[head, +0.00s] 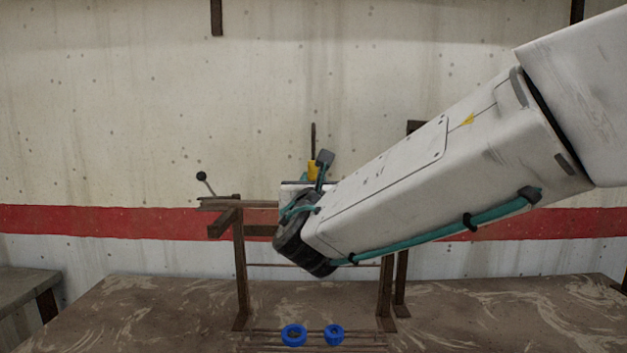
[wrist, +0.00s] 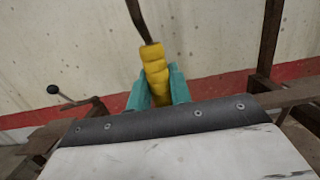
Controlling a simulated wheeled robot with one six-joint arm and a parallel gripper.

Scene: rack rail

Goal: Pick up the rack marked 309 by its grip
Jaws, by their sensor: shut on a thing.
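A ribbed yellow grip (wrist: 154,66) stands between the teal fingers of my gripper (wrist: 158,90) in the wrist view. The fingers are shut on it from both sides. A dark rod (wrist: 136,15) runs up from the top of the grip. In the head view the yellow grip (head: 312,171) shows just beyond my wrist, with the dark rod (head: 313,137) above it. My arm hides most of what is around the grip. No number 309 is readable, and the body of the rack cannot be made out.
A rusty brown frame (head: 241,270) with a rail stands on the worn table (head: 130,310). A lever with a black knob (head: 201,176) sticks up at its left end. Two blue rings (head: 293,334) lie low in front. The table's left side is clear.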

